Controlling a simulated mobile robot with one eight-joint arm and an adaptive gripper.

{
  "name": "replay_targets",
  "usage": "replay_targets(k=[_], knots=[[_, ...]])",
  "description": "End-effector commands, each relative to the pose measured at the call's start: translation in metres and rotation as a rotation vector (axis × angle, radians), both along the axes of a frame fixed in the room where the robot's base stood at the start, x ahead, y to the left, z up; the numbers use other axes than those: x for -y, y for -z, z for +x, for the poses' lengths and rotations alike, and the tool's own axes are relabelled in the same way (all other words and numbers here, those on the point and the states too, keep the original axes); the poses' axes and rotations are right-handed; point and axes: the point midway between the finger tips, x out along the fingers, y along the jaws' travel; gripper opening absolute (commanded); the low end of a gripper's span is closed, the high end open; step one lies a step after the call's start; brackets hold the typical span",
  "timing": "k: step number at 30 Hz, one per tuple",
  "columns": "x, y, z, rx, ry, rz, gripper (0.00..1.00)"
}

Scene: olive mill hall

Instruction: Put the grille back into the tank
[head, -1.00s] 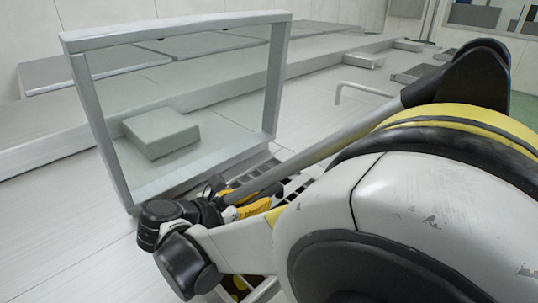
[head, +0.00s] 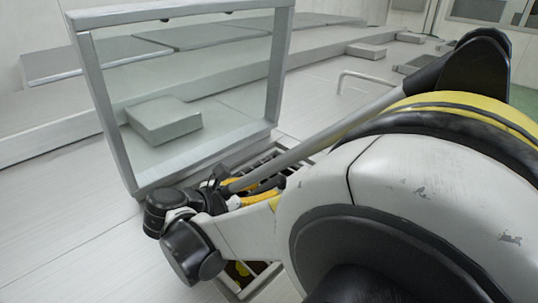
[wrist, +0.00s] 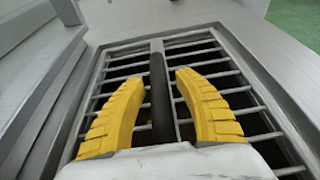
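The grille (wrist: 215,66) is a grey frame with several crossbars and a lengthwise middle bar (wrist: 160,95), partly dark. In the wrist view it lies flat within a pale surround; whether it is fully seated I cannot tell. In the head view its far part (head: 262,160) shows behind my arm. My gripper (wrist: 160,76) is open, one yellow finger on each side of the dark bar, with gaps visible. In the head view my gripper is mostly hidden by my arm. The tank's opening (head: 250,284) shows below my arm, with dark contents and yellow-green spots.
A framed clear panel (head: 104,110) stands upright along the tank's far left side. A grey block (head: 165,120) shows through it. A bent metal rail (head: 365,76) stands behind, near low steps. The pale floor at left is clear.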

Motion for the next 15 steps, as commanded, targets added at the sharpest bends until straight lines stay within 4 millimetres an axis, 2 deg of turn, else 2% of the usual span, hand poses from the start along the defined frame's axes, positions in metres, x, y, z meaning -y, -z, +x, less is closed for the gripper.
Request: replay_targets(k=[7,15], knots=[[-0.011,-0.005,-0.01,-0.002,-0.004,0.001,0.39],[-0.047,-0.028,-0.051,-0.001,-0.004,0.0,0.39]])
